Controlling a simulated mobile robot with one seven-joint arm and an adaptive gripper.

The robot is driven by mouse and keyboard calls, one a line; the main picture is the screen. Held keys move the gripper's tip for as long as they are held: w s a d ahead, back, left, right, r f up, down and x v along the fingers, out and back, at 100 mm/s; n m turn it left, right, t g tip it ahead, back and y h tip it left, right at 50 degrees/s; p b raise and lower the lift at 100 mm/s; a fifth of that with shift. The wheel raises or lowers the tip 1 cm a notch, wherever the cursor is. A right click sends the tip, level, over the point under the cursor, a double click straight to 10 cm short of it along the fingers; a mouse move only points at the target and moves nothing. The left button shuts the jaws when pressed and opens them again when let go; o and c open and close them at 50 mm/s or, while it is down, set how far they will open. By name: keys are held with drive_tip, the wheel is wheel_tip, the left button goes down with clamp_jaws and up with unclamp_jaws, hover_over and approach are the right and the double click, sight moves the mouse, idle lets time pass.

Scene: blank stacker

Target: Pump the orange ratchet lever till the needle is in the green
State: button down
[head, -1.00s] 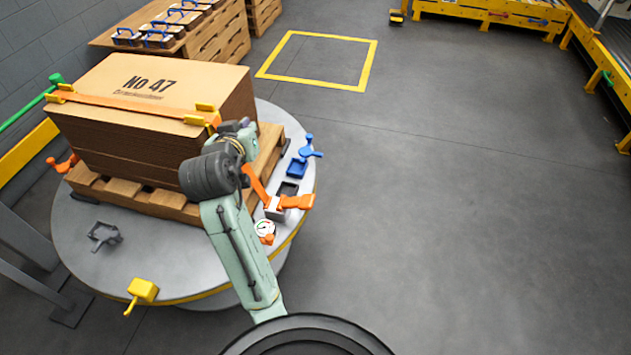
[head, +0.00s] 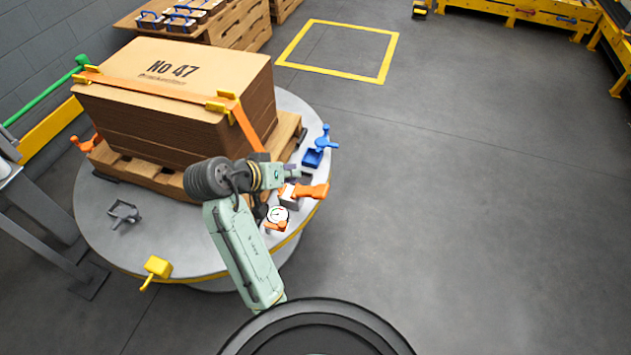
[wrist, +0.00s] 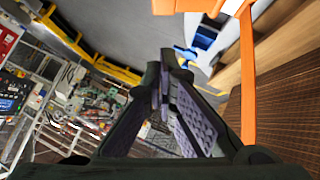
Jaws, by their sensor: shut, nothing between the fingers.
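The orange ratchet lever (head: 313,191) sticks out to the right from a pale ratchet body at the turntable's right edge. The round white gauge (head: 277,215) stands just below it; its needle is too small to read. The orange strap (head: 246,126) runs down from the cardboard stack (head: 170,95) towards the ratchet, and shows at the right in the wrist view (wrist: 247,85). My gripper (head: 293,172) is just above the lever in the head view, partly blending with the parts behind. In the wrist view my gripper (wrist: 166,60) has its dark fingers together, with nothing between them.
A blue fitting (head: 318,148) stands behind the ratchet, and a grey one (head: 123,213) lies at the left of the turntable (head: 185,250). A yellow fitting (head: 155,268) is at the front rim. The wooden pallet (head: 150,178) is close behind my arm. Open floor lies to the right.

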hover_over(317, 192)
drive_tip(key=a, duration=0.2)
wheel_tip(317, 192, down, 5)
drive_tip(key=shift+a+r+p, duration=0.1)
drive_tip(key=shift+p, duration=0.25)
drive_tip(key=f, duration=0.1)
drive_tip(key=d+f, duration=0.1)
drive_tip(key=f, duration=0.1)
drive_tip(key=shift+w+d+f+p, duration=0.1)
drive_tip(key=shift+d+p, duration=0.1)
drive_tip(key=shift+p, duration=0.1)
drive_tip(key=shift+d+f, duration=0.2)
drive_tip(key=shift+f, duration=0.3)
drive_tip(key=shift+d, duration=0.1)
drive_tip(key=shift+d+f+y, duration=0.15)
drive_tip(key=shift+f+y, duration=0.05)
drive_tip(key=shift+y, duration=0.1)
